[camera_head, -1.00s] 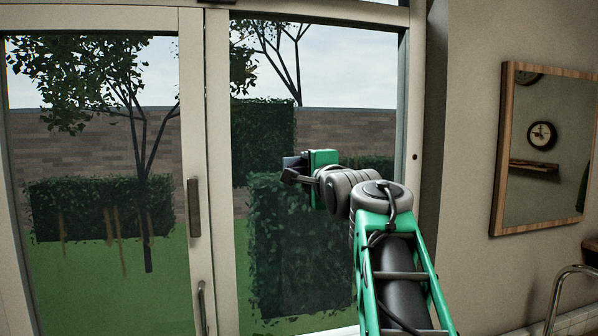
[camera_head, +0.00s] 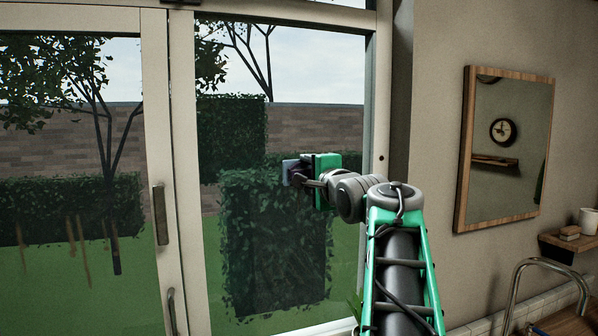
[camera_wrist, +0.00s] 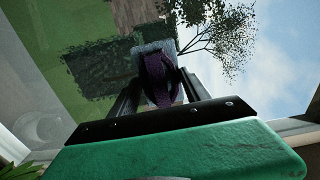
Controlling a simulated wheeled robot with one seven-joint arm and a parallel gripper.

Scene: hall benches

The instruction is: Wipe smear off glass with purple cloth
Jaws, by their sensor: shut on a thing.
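My gripper (camera_head: 292,176) is shut on the purple cloth (camera_wrist: 158,78), held in front of the right glass pane (camera_head: 225,265). The cloth shows as a dark bunch between the fingers in the wrist view. A pale grey, flat-faced piece (camera_wrist: 150,49) sits at its far end; I cannot tell whether it touches the glass. Several thin brown vertical streaks, looking like the smear (camera_head: 83,250), show low on the left glass pane (camera_head: 40,290), well left of my gripper.
A white door frame with a dark handle (camera_head: 160,214) stands between the panes, with a second handle (camera_head: 171,311) below. To the right are a wood-framed mirror (camera_head: 510,150), a small shelf (camera_head: 567,250) with a white mug (camera_head: 588,221), and a curved metal tap (camera_head: 520,285).

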